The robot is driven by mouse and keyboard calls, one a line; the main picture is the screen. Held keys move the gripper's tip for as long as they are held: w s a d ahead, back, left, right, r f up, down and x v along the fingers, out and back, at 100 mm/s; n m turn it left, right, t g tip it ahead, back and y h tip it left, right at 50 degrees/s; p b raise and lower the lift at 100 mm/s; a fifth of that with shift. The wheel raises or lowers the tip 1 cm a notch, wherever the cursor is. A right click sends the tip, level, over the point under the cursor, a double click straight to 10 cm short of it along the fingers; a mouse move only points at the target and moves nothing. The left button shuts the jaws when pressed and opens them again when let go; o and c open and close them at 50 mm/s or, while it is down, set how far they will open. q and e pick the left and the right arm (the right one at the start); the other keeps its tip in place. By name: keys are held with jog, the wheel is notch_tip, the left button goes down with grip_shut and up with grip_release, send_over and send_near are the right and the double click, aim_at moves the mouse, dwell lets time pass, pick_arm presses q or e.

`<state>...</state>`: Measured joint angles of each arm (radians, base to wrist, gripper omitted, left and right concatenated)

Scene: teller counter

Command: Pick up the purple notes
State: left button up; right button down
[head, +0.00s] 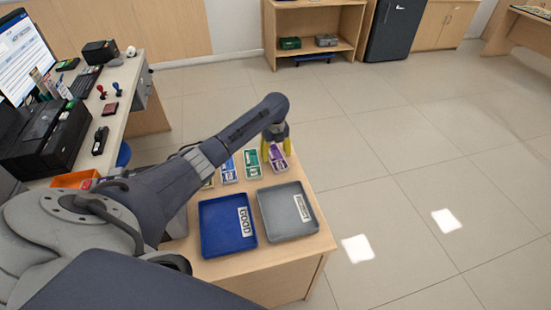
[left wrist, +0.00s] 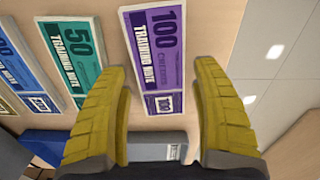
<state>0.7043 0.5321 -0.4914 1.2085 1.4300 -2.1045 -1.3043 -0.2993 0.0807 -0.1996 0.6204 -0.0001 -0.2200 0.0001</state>
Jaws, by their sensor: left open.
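The purple notes (left wrist: 157,52), marked 100, lie flat on the wooden counter top. In the head view the purple notes (head: 278,157) are at the right end of a row of coloured notes. My left gripper (left wrist: 160,118) is open, its yellow fingers on either side of the lower part of the purple notes in the wrist picture. I cannot tell the height of the fingertips over the counter. In the head view the left gripper (head: 276,150) hangs at the notes and partly hides them. My right gripper is in neither view.
Green notes (head: 252,163) marked 50 lie just left of the purple ones, with blue notes (head: 228,171) beyond. A blue tray (head: 219,243) and a grey tray (head: 275,225) stand nearer on the counter. The counter's right edge is close to the purple notes.

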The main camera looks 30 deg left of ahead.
pick_arm(q)
jog(key=shift+f, duration=0.9)
jog(key=shift+o, duration=0.2)
jog(key=c, duration=1)
jog(key=shift+c, duration=0.2)
